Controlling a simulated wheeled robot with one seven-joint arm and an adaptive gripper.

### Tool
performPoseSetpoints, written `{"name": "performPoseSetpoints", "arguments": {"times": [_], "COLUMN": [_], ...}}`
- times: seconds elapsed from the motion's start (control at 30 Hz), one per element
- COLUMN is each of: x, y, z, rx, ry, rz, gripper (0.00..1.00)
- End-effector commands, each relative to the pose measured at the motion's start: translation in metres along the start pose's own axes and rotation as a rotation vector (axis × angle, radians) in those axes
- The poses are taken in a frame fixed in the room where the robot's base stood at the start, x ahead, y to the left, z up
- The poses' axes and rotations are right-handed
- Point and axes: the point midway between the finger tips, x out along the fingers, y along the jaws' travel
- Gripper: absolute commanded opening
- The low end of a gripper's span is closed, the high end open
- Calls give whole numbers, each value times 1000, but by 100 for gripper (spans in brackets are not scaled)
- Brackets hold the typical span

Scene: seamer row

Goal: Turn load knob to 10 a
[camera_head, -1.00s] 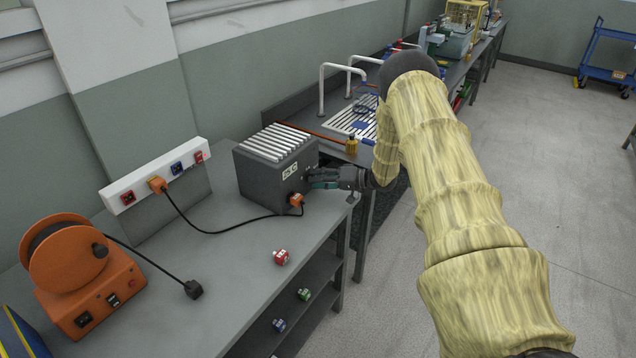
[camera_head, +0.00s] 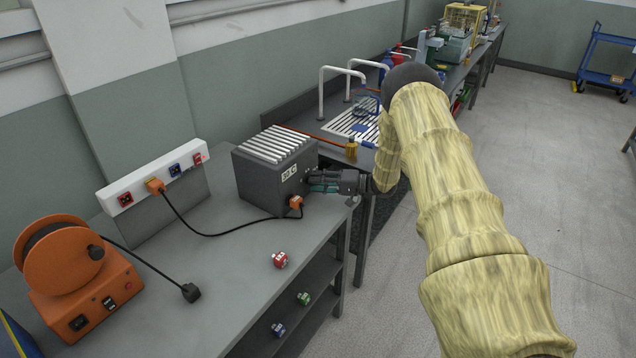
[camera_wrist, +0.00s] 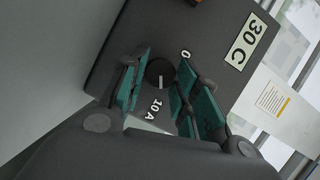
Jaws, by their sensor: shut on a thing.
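The load box (camera_head: 262,185) is a dark grey case with white ribs on top, standing on the bench. Its black load knob (camera_wrist: 159,72) has a short white pointer mark and sits on the front face, with a "0" (camera_wrist: 186,55) and a "10 A" label (camera_wrist: 155,110) near it. In the wrist view the mark lies on the knob's lower part, between the two labels. My gripper (camera_wrist: 164,82) has its teal fingers on either side of the knob, shut on it. In the head view my gripper (camera_head: 312,182) hides the knob.
An orange plug (camera_head: 295,202) sits in the box below my gripper, its black cable crossing to a white socket strip (camera_head: 152,178). An orange cable reel (camera_head: 65,262) stands at left. A red-and-white item (camera_head: 280,260) lies near the bench's front edge. A second bench with a rack stands behind.

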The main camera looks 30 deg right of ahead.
Motion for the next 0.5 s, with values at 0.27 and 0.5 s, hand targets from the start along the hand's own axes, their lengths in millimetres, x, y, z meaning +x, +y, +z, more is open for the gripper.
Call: {"name": "performPoseSetpoints", "arguments": {"times": [0.27,0.5], "x": [0,0], "y": [0,0], "z": [0,0], "rx": [0,-1], "ry": [1,0], "rz": [1,1], "gripper": [52,52]}}
